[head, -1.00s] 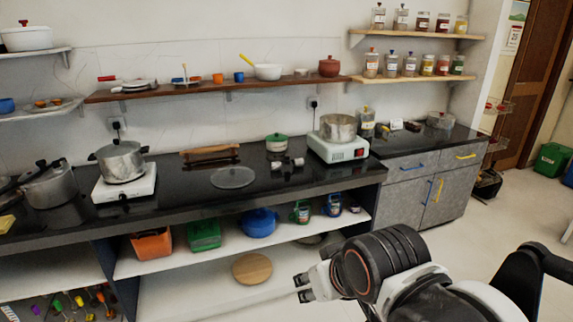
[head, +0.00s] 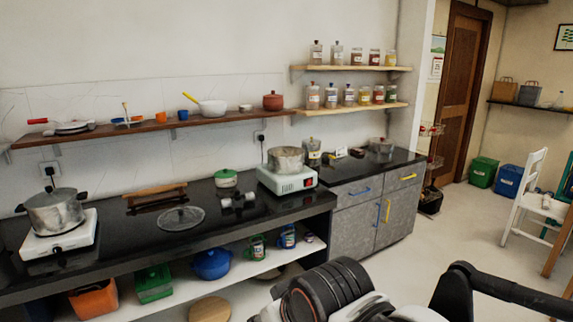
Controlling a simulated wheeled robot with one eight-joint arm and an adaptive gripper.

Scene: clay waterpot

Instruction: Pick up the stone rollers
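Some small pale grey pieces (head: 238,201) lie on the black counter (head: 100,243), between the green-lidded pot and the glass lid. They may be the stone rollers, but they are too small to tell for sure. My arm shows at the bottom centre, in front of the counter and well short of these pieces. My gripper's fingers are not visible; the end of the arm runs off the lower edge.
A hot plate with a steel pot (head: 286,160) stands right of the pieces. A glass lid (head: 181,218) and a wooden rack (head: 155,196) lie to the left. A lower shelf holds a blue pot (head: 211,264). The floor at right is clear near the grey cabinet (head: 370,216).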

